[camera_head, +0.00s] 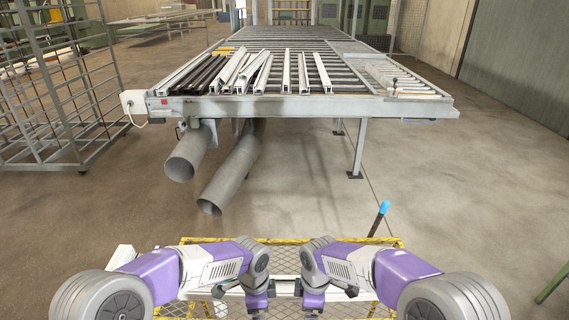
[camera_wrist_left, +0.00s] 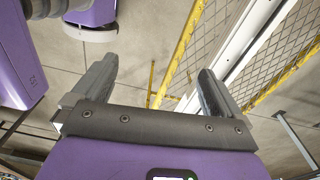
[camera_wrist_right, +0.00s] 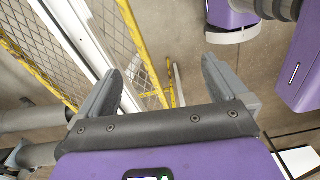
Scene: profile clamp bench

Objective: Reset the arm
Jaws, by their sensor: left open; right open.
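My left gripper (camera_wrist_left: 155,90) is open and empty in the left wrist view, its two grey fingers wide apart. My right gripper (camera_wrist_right: 165,90) is open and empty in the right wrist view. In the head view both of my purple and white arms are folded in at the bottom middle, close together. The grippers there are low and mostly hidden, near a yellow-framed mesh cart (camera_head: 200,240). Neither gripper shows contact with anything.
A long roller table (camera_head: 430,108) stands ahead with several white and dark profiles (camera_head: 303,75) on it. Two grey pipes (camera_head: 230,175) lie beneath its left part. A metal rack (camera_head: 50,90) stands at left. A blue-tipped handle (camera_head: 384,207) rises beside the cart. Floor between is clear.

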